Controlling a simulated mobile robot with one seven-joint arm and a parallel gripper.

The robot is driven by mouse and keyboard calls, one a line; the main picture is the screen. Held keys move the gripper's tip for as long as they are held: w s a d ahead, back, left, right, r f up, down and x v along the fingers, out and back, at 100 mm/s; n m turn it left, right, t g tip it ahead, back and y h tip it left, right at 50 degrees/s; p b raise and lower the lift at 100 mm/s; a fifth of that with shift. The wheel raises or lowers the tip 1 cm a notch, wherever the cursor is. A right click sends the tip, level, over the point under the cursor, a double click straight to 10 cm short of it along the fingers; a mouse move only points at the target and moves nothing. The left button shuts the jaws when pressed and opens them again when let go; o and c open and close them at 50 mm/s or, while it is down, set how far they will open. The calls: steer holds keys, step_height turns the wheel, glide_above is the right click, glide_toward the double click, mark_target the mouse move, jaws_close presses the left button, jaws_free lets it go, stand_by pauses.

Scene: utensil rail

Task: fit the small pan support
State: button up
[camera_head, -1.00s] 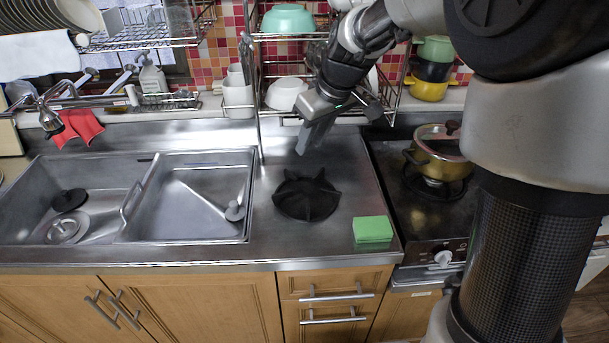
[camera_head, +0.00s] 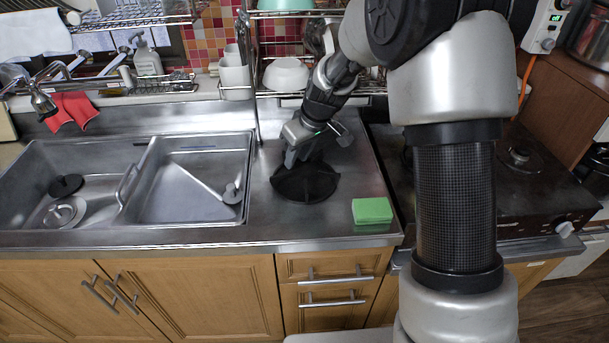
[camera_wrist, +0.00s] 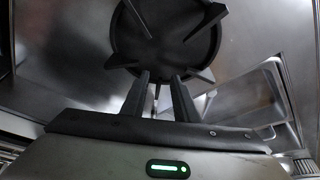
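The pan support (camera_head: 306,186) is a black round ring with several prongs. It lies on the steel counter between the sink and the stove. It fills the top of the wrist view (camera_wrist: 165,40). My gripper (camera_head: 290,162) points down at the back-left edge of the support. In the wrist view its two fingers (camera_wrist: 160,78) stand apart, close to the ring's near edge. I cannot tell whether they touch it. The stove (camera_head: 535,190) is at the right, partly hidden behind my arm, with a burner (camera_head: 520,157) showing on it.
A green sponge (camera_head: 372,210) lies at the counter's front right. The sink (camera_head: 190,185) is to the left, with a lid-like disc (camera_head: 65,212) in it. A dish rack with a white bowl (camera_head: 286,75) stands behind. Bare counter surrounds the support.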

steer(key=shift+w+a+f, duration=0.1)
steer(key=shift+w+f, duration=0.05)
steer(key=shift+f, duration=0.15)
jaws_close()
steer(key=shift+r, duration=0.1)
step_height(320, 180, up, 10)
steer(key=p, duration=0.1)
stand_by(0.3)
stand_by(0.5)
